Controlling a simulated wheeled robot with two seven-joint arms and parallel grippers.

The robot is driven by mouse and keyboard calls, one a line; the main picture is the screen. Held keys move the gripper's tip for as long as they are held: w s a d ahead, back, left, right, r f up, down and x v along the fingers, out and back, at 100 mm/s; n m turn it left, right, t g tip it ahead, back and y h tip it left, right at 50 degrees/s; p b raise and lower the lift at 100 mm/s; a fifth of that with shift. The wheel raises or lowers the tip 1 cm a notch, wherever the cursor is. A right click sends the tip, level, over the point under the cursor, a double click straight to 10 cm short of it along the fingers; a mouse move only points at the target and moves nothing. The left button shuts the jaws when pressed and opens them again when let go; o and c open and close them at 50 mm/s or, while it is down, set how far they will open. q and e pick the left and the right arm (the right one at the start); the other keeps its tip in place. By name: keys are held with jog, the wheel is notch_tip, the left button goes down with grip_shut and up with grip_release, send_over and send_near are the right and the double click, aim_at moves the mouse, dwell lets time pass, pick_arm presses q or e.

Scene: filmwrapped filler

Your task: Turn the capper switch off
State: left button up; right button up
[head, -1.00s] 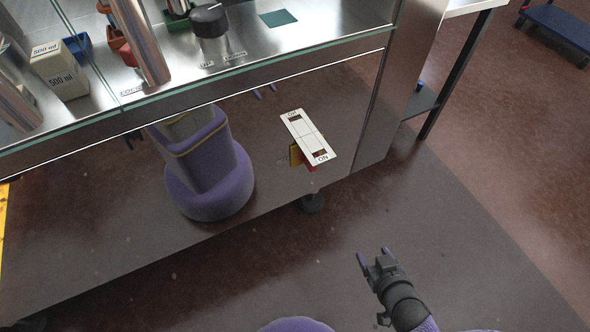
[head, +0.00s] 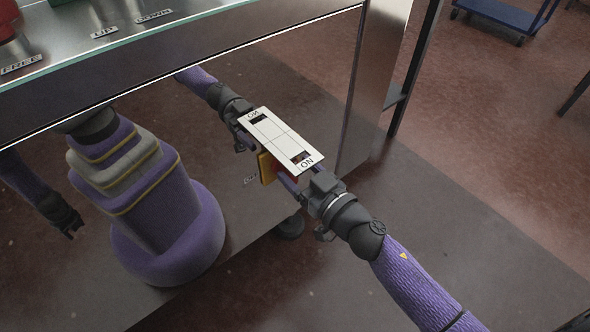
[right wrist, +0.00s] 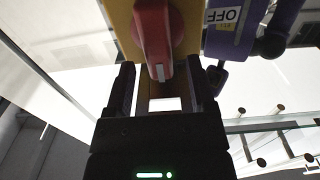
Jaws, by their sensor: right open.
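The capper switch is a red rotary knob (right wrist: 153,35) on a yellow plate (right wrist: 121,22), on the machine's steel front. In the head view, its yellow plate (head: 266,168) shows under a white plate (head: 278,138) marked ON at the near end, which partly hides the knob. An OFF label (right wrist: 229,15) is beside the switch. My right gripper (head: 303,181) is open at the switch. In the right wrist view, the knob's white-marked end lies between the fingertips of my right gripper (right wrist: 168,80); I cannot tell whether they touch. My left gripper shows only as a reflection.
The shiny steel front panel (head: 225,215) mirrors my body and arms. A glass-edged work surface (head: 130,45) with labels lies above it. A post (head: 378,75) stands right of the switch.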

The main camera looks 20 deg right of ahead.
jog(key=shift+w+a, duration=0.15)
jog(key=shift+w, duration=0.3)
grip_shut()
pick_arm(q)
jog(key=shift+w+f, duration=0.15)
jog(key=shift+w, duration=0.25)
